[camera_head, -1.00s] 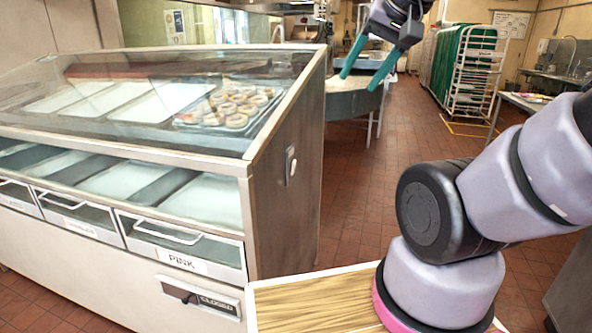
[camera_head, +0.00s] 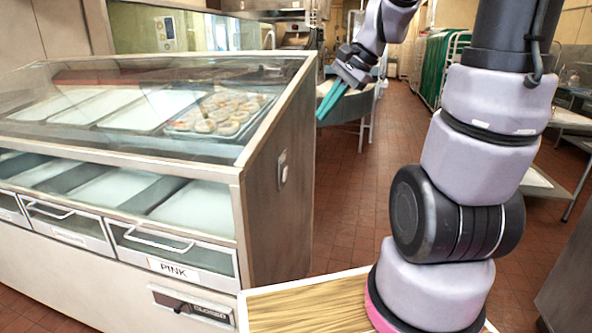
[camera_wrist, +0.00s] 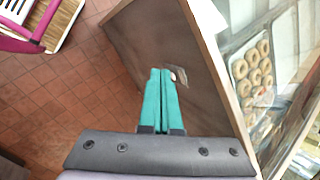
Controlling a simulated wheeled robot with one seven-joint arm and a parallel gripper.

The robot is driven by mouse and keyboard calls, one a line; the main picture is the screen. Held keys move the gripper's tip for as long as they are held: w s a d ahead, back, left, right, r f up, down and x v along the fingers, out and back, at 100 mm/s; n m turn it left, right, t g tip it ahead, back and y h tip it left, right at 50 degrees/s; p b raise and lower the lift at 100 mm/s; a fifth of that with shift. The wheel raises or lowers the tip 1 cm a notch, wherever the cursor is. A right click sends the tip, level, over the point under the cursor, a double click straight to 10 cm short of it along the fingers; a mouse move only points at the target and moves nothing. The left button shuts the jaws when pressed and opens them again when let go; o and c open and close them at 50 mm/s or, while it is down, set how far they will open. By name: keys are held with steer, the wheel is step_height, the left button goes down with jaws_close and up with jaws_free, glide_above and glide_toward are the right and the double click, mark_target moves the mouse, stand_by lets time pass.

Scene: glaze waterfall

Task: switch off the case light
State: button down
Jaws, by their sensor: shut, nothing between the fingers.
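The display case (camera_head: 262,225) stands at the left in the head view, with glass top and a plain brown end panel. A small light switch plate (camera_head: 283,168) is on that end panel, near the front edge. My gripper (camera_head: 328,106) has teal fingers, shut and empty, above and to the right of the switch, apart from the panel. In the wrist view my gripper (camera_wrist: 161,72) points toward the end panel (camera_wrist: 145,45), and the switch (camera_wrist: 178,75) shows just right of the fingertips, partly hidden by them. I cannot tell the switch's position.
A tray of doughnuts (camera_head: 217,122) lies under the case glass. Drawers line the case front, one labelled PINK (camera_head: 172,268). A round table (camera_head: 345,108) stands behind my gripper. The tiled floor (camera_head: 345,200) right of the case is clear.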

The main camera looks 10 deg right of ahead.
steer(key=w+d+f+m+t+y, duration=0.1)
steer(key=w+d+f+m, duration=0.3)
steer(key=f, duration=0.5)
steer(key=w+d+f+m+y, duration=0.3)
steer(key=w+d+f+m, duration=0.1)
steer(key=w+f+m, duration=0.4)
steer(key=shift+w+f+m+t, duration=0.3)
steer(key=shift+w+f+t, duration=0.1)
steer(key=shift+w+f, duration=0.45)
steer(key=shift+f, duration=0.1)
glide_toward(286, 174)
step_height(286, 174, down, 4)
steer(key=w+a, duration=0.2)
steer(key=a, duration=0.1)
steer(key=shift+w+a+r, duration=0.25)
steer(key=shift+w+a, duration=0.1)
steer(key=shift+a, duration=0.1)
